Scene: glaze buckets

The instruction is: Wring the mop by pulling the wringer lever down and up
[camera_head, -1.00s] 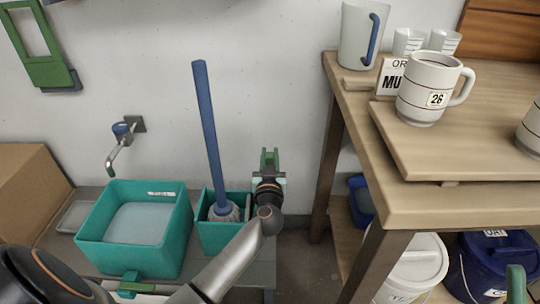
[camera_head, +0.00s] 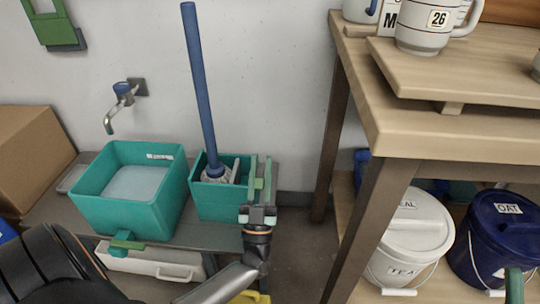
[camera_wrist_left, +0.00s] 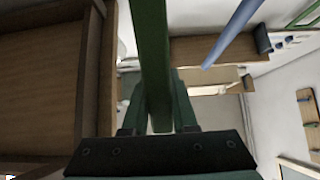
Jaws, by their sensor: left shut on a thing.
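The mop's blue handle (camera_head: 201,90) stands nearly upright, and its grey-white head (camera_head: 216,172) sits in the right-hand teal bucket (camera_head: 222,201). My left gripper (camera_head: 261,182) is at that bucket's right side, with its fingertips about level with the rim. In the left wrist view, its fingers are shut on a dark green bar, the wringer lever (camera_wrist_left: 152,45). In the head view the lever is hard to tell from the green fingers. The mop handle also shows in the wrist view (camera_wrist_left: 233,35). A green tip of my right gripper (camera_head: 514,285) shows at the lower right edge; its jaws cannot be made out.
A teal basin of pale water (camera_head: 88,205) stands left of the mop bucket, under a wall tap (camera_head: 123,95). A cardboard box (camera_head: 32,160) is at far left. A wooden table (camera_head: 450,125) with mugs stands right, with lidded white (camera_head: 408,240) and blue (camera_head: 497,240) buckets below.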

